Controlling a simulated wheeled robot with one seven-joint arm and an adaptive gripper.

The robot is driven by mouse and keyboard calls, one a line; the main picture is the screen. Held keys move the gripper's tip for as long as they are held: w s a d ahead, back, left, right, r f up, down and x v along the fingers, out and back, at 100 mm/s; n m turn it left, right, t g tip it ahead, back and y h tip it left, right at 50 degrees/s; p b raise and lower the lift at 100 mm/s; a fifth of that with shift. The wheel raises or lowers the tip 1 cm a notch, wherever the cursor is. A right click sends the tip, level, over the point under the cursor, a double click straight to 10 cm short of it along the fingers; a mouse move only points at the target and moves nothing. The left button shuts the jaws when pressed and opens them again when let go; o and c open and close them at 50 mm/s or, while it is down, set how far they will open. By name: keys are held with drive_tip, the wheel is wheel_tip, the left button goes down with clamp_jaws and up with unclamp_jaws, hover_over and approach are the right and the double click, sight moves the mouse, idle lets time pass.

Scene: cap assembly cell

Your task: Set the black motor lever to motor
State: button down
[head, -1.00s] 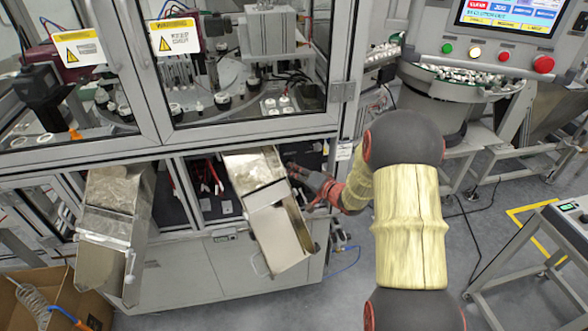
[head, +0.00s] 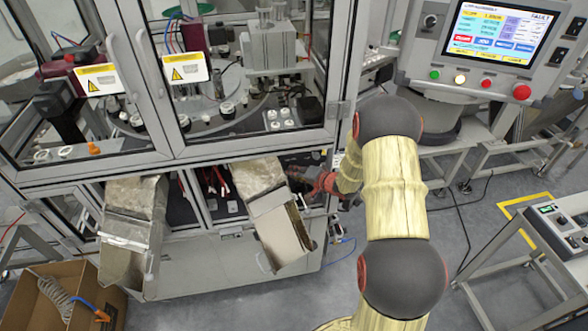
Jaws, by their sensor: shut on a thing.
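My gripper (head: 303,180) reaches into the dark lower bay (head: 286,158) of the machine, just right of the middle metal chute. Its red and black wrist shows, but the fingertips are small, dark and partly hidden. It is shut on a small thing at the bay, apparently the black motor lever. The lever cannot be made out separately, so its setting cannot be read.
Two metal chutes (head: 140,215) (head: 268,207) jut from the machine's front, one close left of my gripper. A control panel (head: 490,45) showing FAULT stands at upper right. An open cardboard box (head: 60,285) lies at lower left. A side table (head: 545,245) stands at right.

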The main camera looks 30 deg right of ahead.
drive_tip(key=shift+w+r+p, duration=0.1)
drive_tip(key=shift+r+p, duration=0.05)
drive_tip(key=shift+p, duration=0.45)
drive_tip(key=c, duration=1.6)
unclamp_jaws()
drive_tip(key=shift+c, duration=0.2)
drive_tip(key=v, duration=1.2)
drive_tip(key=shift+r, duration=0.15)
drive_tip(key=shift+w, duration=0.1)
